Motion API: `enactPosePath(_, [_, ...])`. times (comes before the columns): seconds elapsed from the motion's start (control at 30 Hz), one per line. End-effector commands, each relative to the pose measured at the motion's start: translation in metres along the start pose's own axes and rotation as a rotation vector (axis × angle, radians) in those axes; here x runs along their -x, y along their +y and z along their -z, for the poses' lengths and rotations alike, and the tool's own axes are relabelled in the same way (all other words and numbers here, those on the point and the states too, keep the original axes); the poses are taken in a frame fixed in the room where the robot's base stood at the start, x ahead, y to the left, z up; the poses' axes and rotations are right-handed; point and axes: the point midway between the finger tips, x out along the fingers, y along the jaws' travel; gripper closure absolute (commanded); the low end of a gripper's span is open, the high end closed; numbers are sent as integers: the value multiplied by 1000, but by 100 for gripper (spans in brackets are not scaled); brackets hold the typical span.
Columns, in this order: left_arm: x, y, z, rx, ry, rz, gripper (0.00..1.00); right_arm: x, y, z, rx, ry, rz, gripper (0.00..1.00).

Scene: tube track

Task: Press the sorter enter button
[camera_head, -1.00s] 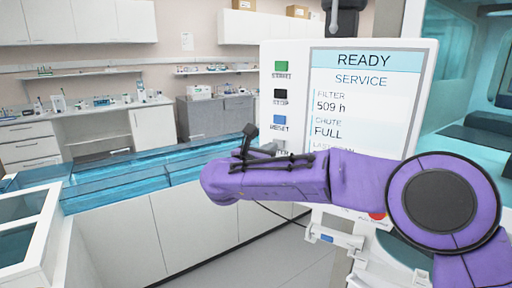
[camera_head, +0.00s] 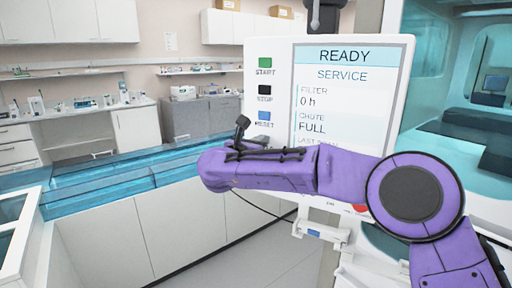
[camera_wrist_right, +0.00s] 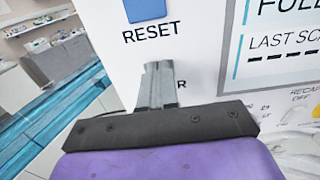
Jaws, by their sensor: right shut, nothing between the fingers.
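The sorter panel (camera_head: 400,60) is white, with a screen (camera_head: 352,97) reading READY, SERVICE, FILTER 0 h, CHUTE FULL. Down its left side are a green START button (camera_head: 265,62), a black STOP button (camera_head: 264,90) and a blue RESET button (camera_head: 264,116). RESET also shows in the right wrist view (camera_wrist_right: 146,9). The enter button is hidden behind my right gripper; only the end of a label, an R, shows beside the fingers. My right gripper (camera_head: 242,124) is shut and empty below RESET, its fingertips (camera_wrist_right: 157,67) close to the panel; contact cannot be told. My left gripper is out of view.
A blue-topped counter (camera_head: 120,178) with white fronts runs along the left. A red button (camera_head: 360,208) shows partly behind my right arm, low on the panel. Shelves and cabinets line the back wall, and floor is clear at bottom centre.

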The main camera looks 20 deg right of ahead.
Motion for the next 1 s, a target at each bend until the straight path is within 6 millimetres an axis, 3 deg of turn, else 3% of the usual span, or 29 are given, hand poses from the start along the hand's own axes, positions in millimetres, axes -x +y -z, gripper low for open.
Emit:
enactPosePath(0.17, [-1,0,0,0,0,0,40,-1,-1,-1,-1,-2,5,100])
enactPosePath(0.27, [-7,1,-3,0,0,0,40,8,1,1,-2,-4,1,100])
enactPosePath(0.47, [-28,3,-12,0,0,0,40,48,6,2,-1,-8,0,100])
enactPosePath(0.7, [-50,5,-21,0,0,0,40,108,10,2,0,-7,-8,100])
enactPosePath(0.83, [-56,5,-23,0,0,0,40,129,10,0,1,-6,-8,100])
enactPosePath(1.0, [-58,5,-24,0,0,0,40,140,9,-2,1,-5,-6,100])
